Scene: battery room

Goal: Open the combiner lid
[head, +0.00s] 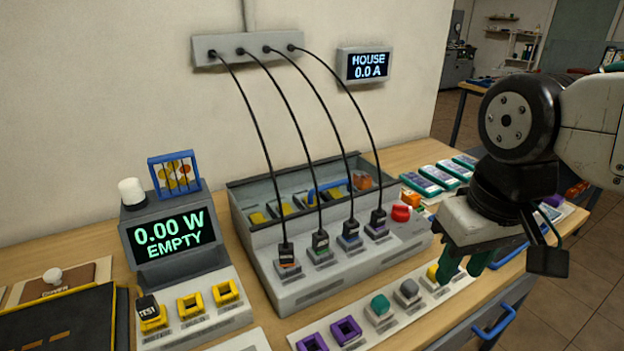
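The combiner (345,262) is a grey box on the bench, in the middle of the head view. Four black cables plug into sockets along its front. Its rear part shows compartments with yellow and orange pieces, and a blue handle (325,188) lies across them. The lid looks clear and lying shut over these compartments, but its edges are hard to make out.
A red knob (401,213) stands at the combiner's right end. The cables hang from a wall box (248,48) above it. A meter reading "EMPTY" (170,243) stands at left. Teal-edged packs (422,180) lie behind right.

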